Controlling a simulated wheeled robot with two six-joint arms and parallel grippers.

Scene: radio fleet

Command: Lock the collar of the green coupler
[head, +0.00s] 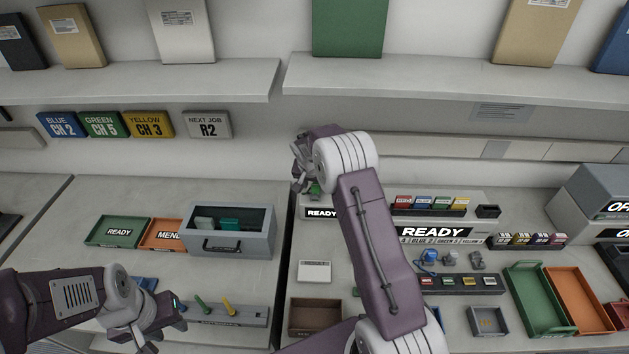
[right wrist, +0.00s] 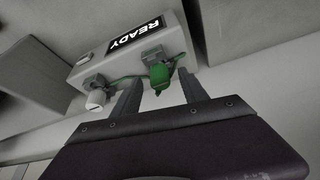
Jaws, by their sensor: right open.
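The green coupler (right wrist: 159,76) shows in the right wrist view at the front of a grey unit labelled READY (right wrist: 130,42). A green cable runs from it towards a white knob (right wrist: 96,98). My right gripper (right wrist: 161,84) is open, with one finger on each side of the coupler in the picture. I cannot tell whether the fingers touch it or how the collar is turned. In the head view my right gripper (head: 300,172) is over the READY unit (head: 321,212) and partly hides it. My left gripper (head: 158,332) is low at the left, its jaws unclear.
A grey bin (head: 258,242), a green READY tray (head: 117,231) and a rack with coloured pegs (head: 256,315) are on the left bench. A brown tray (head: 314,316), small parts and a green tray (head: 535,295) are on the right bench. A shelf (head: 400,75) spans above.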

